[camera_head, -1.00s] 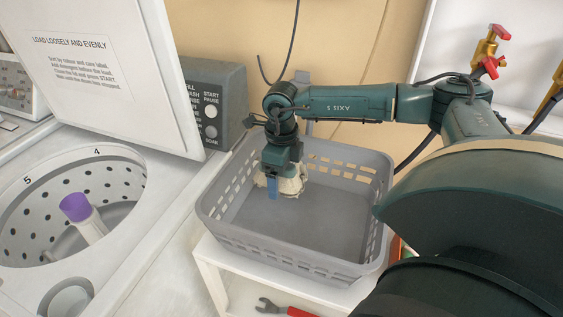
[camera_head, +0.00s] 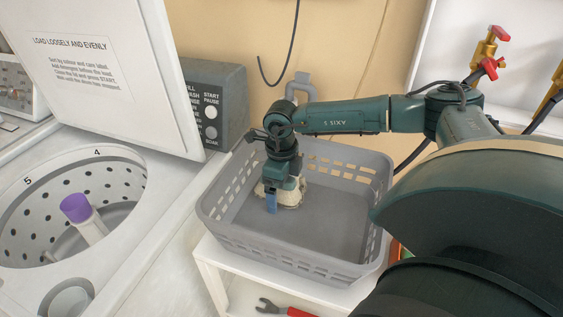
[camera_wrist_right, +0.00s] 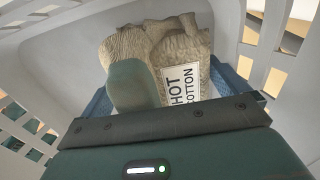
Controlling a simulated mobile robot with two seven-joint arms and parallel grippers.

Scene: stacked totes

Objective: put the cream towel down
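The cream towel (camera_head: 291,194) is a bunched bundle low inside the grey basket (camera_head: 232,240). My right gripper (camera_head: 272,200) points down into the basket with the towel between its blue fingers. In the right wrist view my right gripper (camera_wrist_right: 165,95) has one finger along each side of the towel (camera_wrist_right: 190,55), which carries a white "HOT COTTON" label. The fingers look shut on it. I cannot tell whether the towel's underside touches the basket floor. My left gripper is not in view.
The basket stands on a white table (camera_head: 215,265) with a red-handled wrench (camera_head: 275,307) below. An open washer with a perforated drum (camera_head: 50,225) is at the left, its lid (camera_head: 110,75) raised. The basket floor right of the towel is clear. Red-handled taps (camera_head: 487,62) are at upper right.

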